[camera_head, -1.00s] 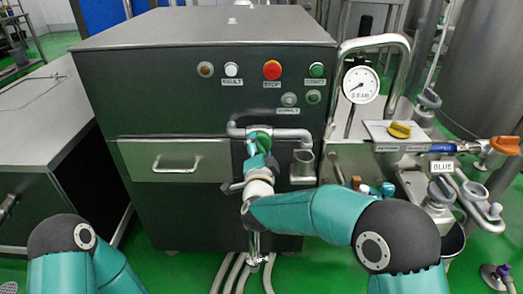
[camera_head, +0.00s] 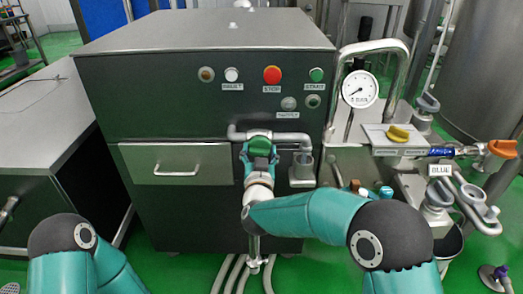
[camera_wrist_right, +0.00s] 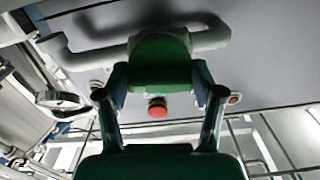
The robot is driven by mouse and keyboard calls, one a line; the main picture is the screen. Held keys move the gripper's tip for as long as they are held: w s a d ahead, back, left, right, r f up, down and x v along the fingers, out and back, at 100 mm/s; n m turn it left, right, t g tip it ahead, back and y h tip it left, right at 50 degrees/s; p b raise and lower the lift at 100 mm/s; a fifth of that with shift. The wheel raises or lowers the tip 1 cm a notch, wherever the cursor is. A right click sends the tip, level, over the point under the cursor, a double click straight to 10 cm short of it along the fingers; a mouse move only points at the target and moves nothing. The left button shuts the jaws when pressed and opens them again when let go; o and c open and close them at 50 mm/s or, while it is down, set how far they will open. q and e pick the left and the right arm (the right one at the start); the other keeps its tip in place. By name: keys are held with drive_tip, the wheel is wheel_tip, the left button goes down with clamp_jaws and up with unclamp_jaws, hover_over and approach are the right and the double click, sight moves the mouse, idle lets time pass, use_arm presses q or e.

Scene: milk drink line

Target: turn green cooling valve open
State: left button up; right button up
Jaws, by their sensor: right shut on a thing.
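The green valve handle (camera_head: 260,147) sits on the grey pipe (camera_head: 290,137) across the front of the dark machine cabinet. My right gripper (camera_head: 259,160) is at the handle with one finger on each side, shut on it. In the right wrist view the handle (camera_wrist_right: 160,60) stands between the two fingers (camera_wrist_right: 160,82), with the grey pipe running behind it to both sides. The handle looks broad from the head camera. My left arm shows only at the lower left, and its gripper is out of view.
Above the handle are a red stop button (camera_head: 272,75), a green start button (camera_head: 316,74) and other small lamps. A drawer (camera_head: 162,163) is left of my gripper. A pressure gauge (camera_head: 360,88), a yellow handle (camera_head: 398,133) and an orange-handled valve (camera_head: 502,149) are at the right.

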drive_tip(key=shift+f+n, duration=0.25)
drive_tip(key=shift+n, duration=0.35)
drive_tip(key=shift+f, duration=0.1)
drive_tip(key=o, duration=1)
drive_tip(key=shift+w, duration=0.1)
drive_tip(key=shift+s+r, duration=0.2)
drive_tip(key=shift+s, duration=0.25)
drive_tip(key=s, duration=1.1)
drive_tip(key=shift+s+f, duration=0.1)
